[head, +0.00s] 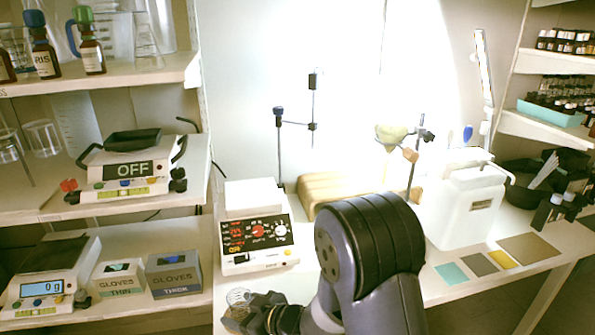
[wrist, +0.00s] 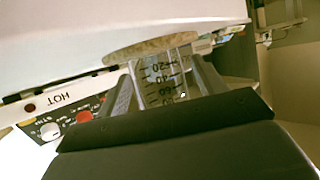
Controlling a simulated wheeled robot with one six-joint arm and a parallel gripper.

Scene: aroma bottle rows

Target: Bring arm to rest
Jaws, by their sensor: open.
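My arm reaches down to the front of the bench. My gripper (head: 243,309) is low in front of the hot plate (head: 258,232) in the head view. In the wrist view my gripper's fingers are open on both sides of a clear graduated beaker (wrist: 160,82). A tan round patch (wrist: 150,46) shows at the beaker's far end; I cannot tell whether it is contents or a mat. The beaker's rim shows beside my gripper in the head view (head: 238,295). I cannot tell whether the fingers touch the glass.
Left shelves hold dropper bottles (head: 92,55), balances (head: 132,166) and glove boxes (head: 173,273). A wooden block (head: 325,188), a clamp stand (head: 413,175) and a white container (head: 463,205) stand behind my arm. Coloured mats (head: 451,273) lie at right.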

